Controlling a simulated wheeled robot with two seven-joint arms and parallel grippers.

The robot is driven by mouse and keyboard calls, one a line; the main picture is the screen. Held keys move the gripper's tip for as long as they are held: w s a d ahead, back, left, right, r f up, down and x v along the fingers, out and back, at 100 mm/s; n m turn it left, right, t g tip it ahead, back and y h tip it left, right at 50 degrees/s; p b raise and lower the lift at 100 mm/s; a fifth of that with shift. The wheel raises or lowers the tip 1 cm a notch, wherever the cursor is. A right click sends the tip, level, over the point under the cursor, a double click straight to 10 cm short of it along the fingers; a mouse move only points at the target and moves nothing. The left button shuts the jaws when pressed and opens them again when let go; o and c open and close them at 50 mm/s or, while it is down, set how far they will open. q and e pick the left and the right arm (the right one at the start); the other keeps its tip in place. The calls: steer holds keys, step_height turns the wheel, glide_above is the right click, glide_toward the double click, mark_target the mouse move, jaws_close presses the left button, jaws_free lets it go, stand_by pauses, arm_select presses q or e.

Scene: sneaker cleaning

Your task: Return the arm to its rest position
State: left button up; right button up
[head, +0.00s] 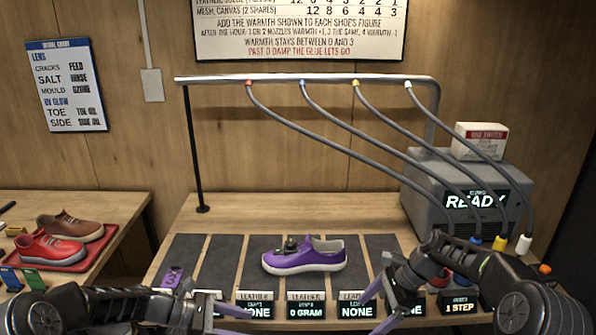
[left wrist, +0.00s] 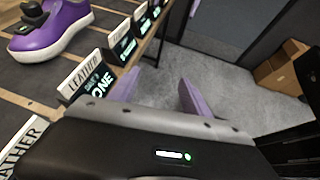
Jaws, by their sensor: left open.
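My left gripper (head: 238,322) is low at the front edge of the bench, its purple fingers partly cut off by the frame. In the left wrist view its two purple fingers (left wrist: 172,98) are apart with nothing between them, over grey carpet. My right gripper (head: 369,317) is at the bench's front right, its purple fingers spread and empty. A purple sneaker (head: 308,261) with a white sole sits on the dark mats, clear of both grippers. It also shows in the left wrist view (left wrist: 52,30). A small dark object (head: 291,243) rests on it.
Small display signs (head: 305,306) line the bench front close to both grippers. A grey machine (head: 440,190) reading READY stands at the right, with several hoses from an overhead rail (head: 310,78). Red and brown shoes sit on a red tray (head: 112,228) at the left.

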arm_select(q)
steer(key=s+d+f+m+g+y+b, duration=0.35)
steer(key=s+f+m+y, duration=0.35)
steer(key=s+f, duration=1.3)
arm_select(e)
steer(key=s+a+f+n+h, duration=0.1)
steer(key=s+a+f+n, duration=0.3)
steer(key=s+f, duration=0.55)
steer(key=s+a+f+n+h, duration=0.1)
steer(key=s+a+f+n, duration=0.4)
steer(key=f, duration=0.8)
arm_select(q)
steer(key=s+d+f+m+t, duration=0.1)
steer(key=s+f+m, duration=0.2)
steer(key=s+m, duration=0.2)
steer(key=s+d+f+m+y, duration=0.1)
steer(key=s+f+m, duration=0.2)
steer(key=s+m, duration=0.3)
steer(key=shift+d+f+t+b, duration=0.25)
steer(key=shift+f+t+b, duration=0.05)
steer(key=shift+t+b, duration=0.05)
arm_select(e)
steer(key=s+a+f+n, duration=0.1)
steer(key=s+f+n, duration=0.1)
steer(key=s, duration=0.8)
steer(key=s+a+f+n, duration=0.1)
steer(key=s+n, duration=0.3)
steer(key=s, duration=0.6)
steer(key=shift+f+t, duration=0.3)
steer(key=shift+f, duration=0.25)
